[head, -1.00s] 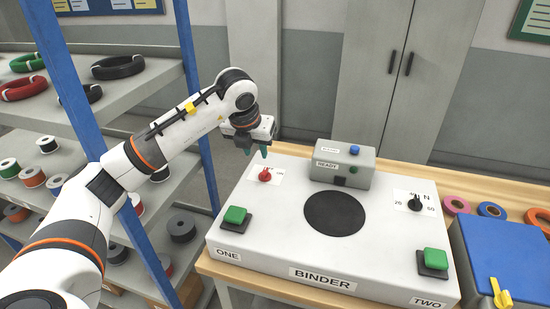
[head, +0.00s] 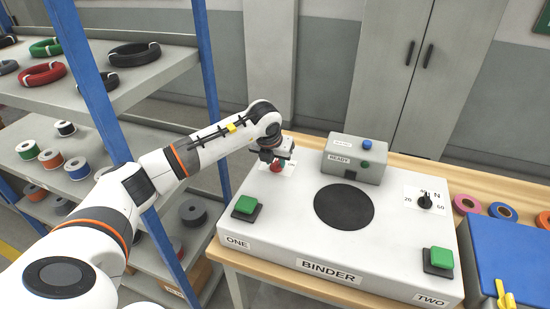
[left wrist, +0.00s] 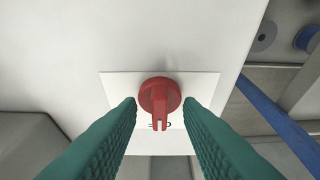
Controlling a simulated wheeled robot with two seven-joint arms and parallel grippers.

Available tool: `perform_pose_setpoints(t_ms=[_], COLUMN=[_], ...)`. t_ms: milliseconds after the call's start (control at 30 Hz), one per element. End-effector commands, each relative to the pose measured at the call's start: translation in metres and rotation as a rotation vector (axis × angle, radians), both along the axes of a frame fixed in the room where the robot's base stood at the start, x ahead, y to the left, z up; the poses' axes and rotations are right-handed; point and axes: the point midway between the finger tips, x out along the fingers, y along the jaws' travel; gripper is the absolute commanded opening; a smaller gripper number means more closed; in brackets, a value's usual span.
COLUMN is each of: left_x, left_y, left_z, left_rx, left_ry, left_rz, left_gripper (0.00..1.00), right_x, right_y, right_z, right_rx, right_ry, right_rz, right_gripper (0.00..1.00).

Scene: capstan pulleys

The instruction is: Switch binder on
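The binder (head: 300,235) is a light grey machine with a dark round disc (head: 344,208) on top. Its red rotary switch (head: 280,169) on a white plate is at the back left, partly covered by my left gripper (head: 277,164). In the left wrist view the red switch (left wrist: 160,97) lies between the two green fingers (left wrist: 161,106), one on each side. Narrow gaps show beside it, so the gripper looks open around it. The switch's grip points down in that view; its lettering is mostly hidden. My right gripper is not in view.
Green buttons stand at ONE (head: 246,207) and TWO (head: 438,260). A grey READY box (head: 353,164) stands at the back, near a black dial (head: 425,201). A blue box (head: 505,255) is at right. A shelf with blue posts (head: 205,90) stands at left.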

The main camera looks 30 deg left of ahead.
Motion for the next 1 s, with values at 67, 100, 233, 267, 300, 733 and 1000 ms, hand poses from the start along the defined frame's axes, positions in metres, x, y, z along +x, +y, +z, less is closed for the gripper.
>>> perform_pose_setpoints(t_ms=[67,100,233,267,300,733,1000], left_x=[0.000,0.000,0.000,0.000,0.000,0.000,0.000], left_y=[0.000,0.000,0.000,0.000,0.000,0.000,0.002], left_z=[-0.001,-0.002,-0.002,-0.001,-0.001,-0.001,-0.003], left_rx=[0.000,0.001,0.000,0.000,0.000,0.000,0.001], left_ry=[0.001,0.000,0.000,0.001,0.001,0.000,-0.001], left_rz=[0.000,0.000,-0.001,-0.001,-0.001,-0.014,-0.124], left_gripper=[0.33,0.33,0.33,0.31,0.25,0.00,0.00], right_x=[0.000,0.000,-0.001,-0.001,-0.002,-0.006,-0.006], right_y=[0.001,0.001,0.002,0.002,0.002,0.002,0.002], right_z=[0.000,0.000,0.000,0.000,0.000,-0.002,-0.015], right_rx=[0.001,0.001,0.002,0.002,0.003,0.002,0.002], right_ry=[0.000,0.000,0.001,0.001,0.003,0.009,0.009], right_rz=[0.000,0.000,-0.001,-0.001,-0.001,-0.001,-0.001], right_gripper=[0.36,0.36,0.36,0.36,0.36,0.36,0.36])
